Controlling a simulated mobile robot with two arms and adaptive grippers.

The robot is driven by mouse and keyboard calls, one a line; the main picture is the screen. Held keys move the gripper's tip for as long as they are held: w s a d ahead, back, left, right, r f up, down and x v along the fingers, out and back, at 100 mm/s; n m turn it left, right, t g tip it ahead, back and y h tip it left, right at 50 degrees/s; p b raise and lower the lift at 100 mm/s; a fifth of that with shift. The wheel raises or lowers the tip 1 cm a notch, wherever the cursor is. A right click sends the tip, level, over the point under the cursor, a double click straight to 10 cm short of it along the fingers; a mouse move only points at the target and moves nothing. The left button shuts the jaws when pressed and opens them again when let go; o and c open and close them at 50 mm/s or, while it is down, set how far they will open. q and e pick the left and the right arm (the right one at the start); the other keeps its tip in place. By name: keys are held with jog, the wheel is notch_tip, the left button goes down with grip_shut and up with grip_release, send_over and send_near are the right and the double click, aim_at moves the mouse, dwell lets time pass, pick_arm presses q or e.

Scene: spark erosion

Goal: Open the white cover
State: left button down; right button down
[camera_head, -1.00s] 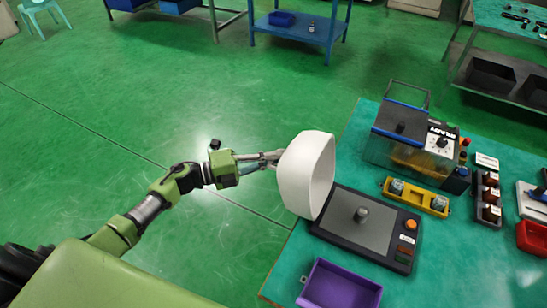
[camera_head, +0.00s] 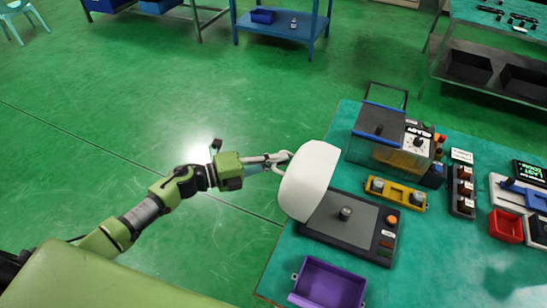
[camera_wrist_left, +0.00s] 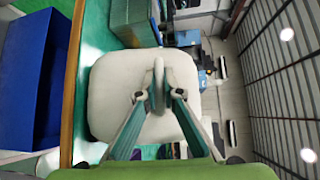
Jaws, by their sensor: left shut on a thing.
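The white cover (camera_head: 309,181) is raised and tilted at the left side of the dark base (camera_head: 354,222), which has a grey plate and a small knob (camera_head: 345,213). My left gripper (camera_head: 281,162) reaches the cover from the left and is shut on its handle. In the left wrist view the handle (camera_wrist_left: 158,84) stands between the fingertips, in front of the cover's pale outer face (camera_wrist_left: 108,88). The cover hides the left part of the base. My right gripper is not in view.
A purple bin (camera_head: 330,283) sits in front of the base on the green table (camera_head: 420,270). Behind are a yellow holder (camera_head: 397,193) and a clear-sided machine (camera_head: 385,140). A red bin (camera_head: 505,226) is at right. The floor left of the table is clear.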

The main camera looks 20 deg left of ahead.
pick_arm(q)
jog(key=c, duration=2.2)
grip_release()
jog(key=shift+o, duration=0.2)
jog(key=v, duration=1.2)
jog(key=shift+a+r, duration=0.1)
